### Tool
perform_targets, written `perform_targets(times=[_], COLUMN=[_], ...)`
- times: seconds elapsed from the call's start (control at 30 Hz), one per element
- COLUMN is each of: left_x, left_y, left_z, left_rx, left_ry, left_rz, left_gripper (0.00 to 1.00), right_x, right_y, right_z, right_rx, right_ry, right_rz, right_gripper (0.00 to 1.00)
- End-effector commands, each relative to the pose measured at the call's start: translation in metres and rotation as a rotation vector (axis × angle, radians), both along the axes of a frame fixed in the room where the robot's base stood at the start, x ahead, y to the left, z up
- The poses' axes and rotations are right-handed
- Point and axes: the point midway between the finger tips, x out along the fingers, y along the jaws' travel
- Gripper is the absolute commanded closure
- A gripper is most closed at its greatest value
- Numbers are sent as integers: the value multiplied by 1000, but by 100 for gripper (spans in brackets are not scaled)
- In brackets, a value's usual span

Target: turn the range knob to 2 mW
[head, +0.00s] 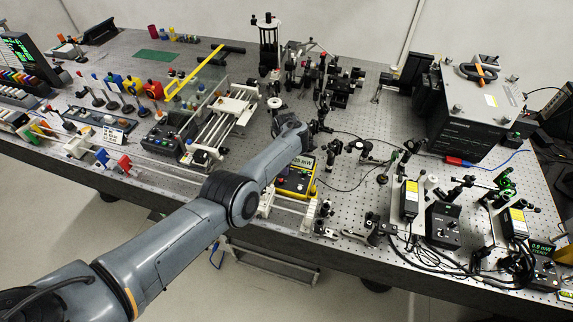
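A yellow-cased meter (310,189) sits near the front edge of the bench, with a small lit display (305,162) whose text ends in "mW". Its dark face carries small controls, too small to tell a range knob or its setting. My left arm reaches in from the lower left and partly covers the meter's left and far side. My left gripper (292,130) is at the arm's end, just beyond the meter; its fingers are not clear. I cannot see it touching the meter. My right gripper is not in view.
Another lit display (541,248) reading about 0.9 mW stands at the right front edge. A large grey box (477,105) stands at the back right. Small optics crowd the bench (345,215) right of the meter. A control box (167,137) and white rail frame (228,112) stand left.

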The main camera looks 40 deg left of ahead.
Motion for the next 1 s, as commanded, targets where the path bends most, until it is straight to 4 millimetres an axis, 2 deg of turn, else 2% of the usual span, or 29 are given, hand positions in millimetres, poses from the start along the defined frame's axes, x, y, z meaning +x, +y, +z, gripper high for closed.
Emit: perform_targets(times=[0.33, 0.47, 1.0], left_x=[0, 1, 1], left_y=[0, 0, 0], left_z=[1, 8, 91], left_rx=[-1, 1, 1], left_ry=[-1, -2, -2], left_rz=[-1, -1, -1], left_gripper=[55, 55, 55], right_x=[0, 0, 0], right_y=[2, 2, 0], right_z=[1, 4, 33], right_rx=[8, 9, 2], right_ry=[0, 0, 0], right_rz=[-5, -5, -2], right_gripper=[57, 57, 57])
